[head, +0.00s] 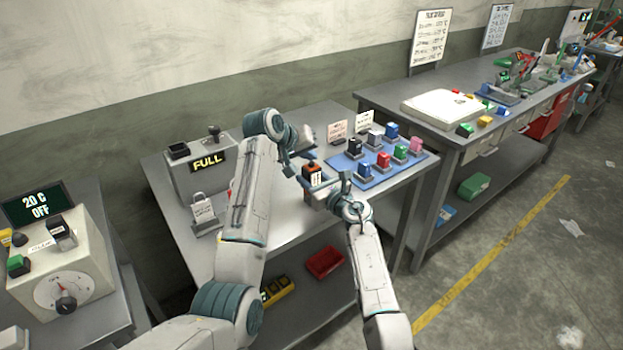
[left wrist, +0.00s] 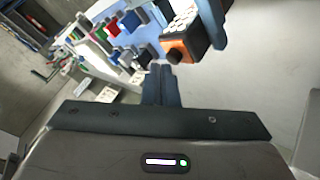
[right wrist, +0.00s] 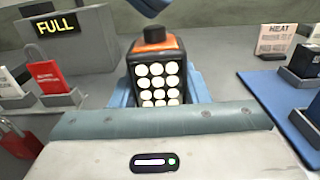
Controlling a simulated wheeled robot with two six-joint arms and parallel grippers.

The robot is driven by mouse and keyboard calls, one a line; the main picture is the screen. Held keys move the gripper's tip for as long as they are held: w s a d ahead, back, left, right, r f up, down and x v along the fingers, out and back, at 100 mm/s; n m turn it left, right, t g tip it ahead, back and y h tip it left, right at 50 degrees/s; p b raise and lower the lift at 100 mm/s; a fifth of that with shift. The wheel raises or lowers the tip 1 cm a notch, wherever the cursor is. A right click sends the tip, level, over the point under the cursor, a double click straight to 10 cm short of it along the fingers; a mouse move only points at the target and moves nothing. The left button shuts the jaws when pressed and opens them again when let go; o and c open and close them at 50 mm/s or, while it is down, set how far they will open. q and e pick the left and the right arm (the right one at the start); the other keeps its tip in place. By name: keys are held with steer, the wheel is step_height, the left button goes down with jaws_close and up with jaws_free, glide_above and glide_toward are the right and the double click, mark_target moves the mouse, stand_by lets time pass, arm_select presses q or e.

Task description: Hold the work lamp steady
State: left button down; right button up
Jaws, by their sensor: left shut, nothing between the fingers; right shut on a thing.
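The work lamp is a small black block with an orange top, a black knob and rows of white round lights (right wrist: 157,84). It also shows in the head view (head: 312,174) and the left wrist view (left wrist: 187,46). My right gripper (head: 326,188) is shut on the lamp, with blue fingers on both sides of it. The lamp looks upright over the middle table. My left gripper (head: 291,167) is shut and empty just beside the lamp; its closed fingertips (left wrist: 160,72) point towards it. I cannot tell whether they touch it.
A grey box with a FULL display (head: 207,163) and a padlock stand (head: 203,212) are on the left of the table. A blue board (head: 375,170) with several coloured blocks lies on the right. Sign cards (head: 338,132) stand behind. The table's front is bare.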

mark_target(308, 168)
arm_select(q)
steer(key=shift+f, duration=0.3)
steer(key=shift+r, duration=0.1)
stand_by(0.3)
steer(key=shift+r, duration=0.75)
steer(key=shift+r, duration=0.1)
arm_select(e)
steer(key=o, duration=1.2)
arm_select(q)
step_height(308, 168, up, 6)
steer(key=shift+f, duration=0.1)
